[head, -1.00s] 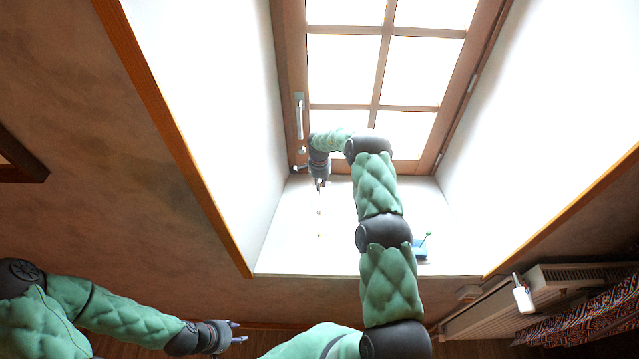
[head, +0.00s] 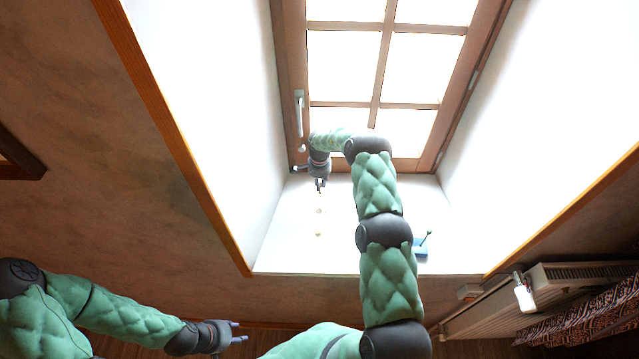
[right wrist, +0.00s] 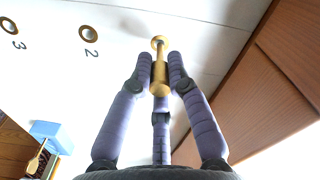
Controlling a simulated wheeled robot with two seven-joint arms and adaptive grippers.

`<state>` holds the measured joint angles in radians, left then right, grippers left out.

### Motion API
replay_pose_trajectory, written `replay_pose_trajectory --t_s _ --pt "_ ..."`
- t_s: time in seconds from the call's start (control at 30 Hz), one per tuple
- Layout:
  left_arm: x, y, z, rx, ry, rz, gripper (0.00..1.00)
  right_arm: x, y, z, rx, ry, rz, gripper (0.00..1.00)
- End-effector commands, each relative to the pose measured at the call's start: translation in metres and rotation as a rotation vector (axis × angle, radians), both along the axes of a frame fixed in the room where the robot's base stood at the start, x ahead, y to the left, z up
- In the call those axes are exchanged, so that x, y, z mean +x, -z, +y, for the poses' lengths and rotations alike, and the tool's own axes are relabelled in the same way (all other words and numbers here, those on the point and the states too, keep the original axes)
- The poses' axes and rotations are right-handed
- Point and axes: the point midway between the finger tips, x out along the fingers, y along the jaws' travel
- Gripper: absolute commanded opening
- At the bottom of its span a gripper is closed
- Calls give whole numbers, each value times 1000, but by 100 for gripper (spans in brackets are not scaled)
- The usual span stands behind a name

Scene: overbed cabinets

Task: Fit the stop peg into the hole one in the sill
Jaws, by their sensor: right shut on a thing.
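In the right wrist view my right gripper (right wrist: 160,75) is shut on the stop peg (right wrist: 160,88), a brass-coloured peg with a thick head and a thinner shaft. The shaft points away from the gripper to a round brass end or ring (right wrist: 158,41) at the white sill; I cannot tell whether it is inside hole one or only above it. In the head view the right gripper (head: 320,185) is low over the back of the sill (head: 285,250), near the window; the peg is too small to make out there. My left gripper (head: 240,332) is open and empty, low at the left.
Ringed holes marked 2 (right wrist: 89,33) and 3 (right wrist: 9,26) lie left of the peg. A blue block (head: 421,247) with a green-topped stick stands on the sill at right. The window frame (head: 292,100) and handle are close behind the right gripper. A radiator (head: 560,280) is below right.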

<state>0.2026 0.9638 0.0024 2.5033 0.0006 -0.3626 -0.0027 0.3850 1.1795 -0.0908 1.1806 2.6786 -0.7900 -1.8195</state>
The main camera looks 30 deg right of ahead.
Motion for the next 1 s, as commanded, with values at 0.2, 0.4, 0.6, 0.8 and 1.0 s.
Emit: replay_pose_trajectory --t_s 0.2,0.4,0.6,0.8,1.0 --pt "0 4 0 0 0 0 40 0 4 0 0 0 -1 0" --pt "0 7 0 0 0 0 40 0 8 0 0 0 -1 0" --pt "0 9 0 0 0 0 40 0 11 0 0 0 0 0" --pt "0 12 0 0 0 0 40 0 15 0 0 0 0 0" --pt "0 15 0 0 0 0 40 0 18 0 0 0 0 0"
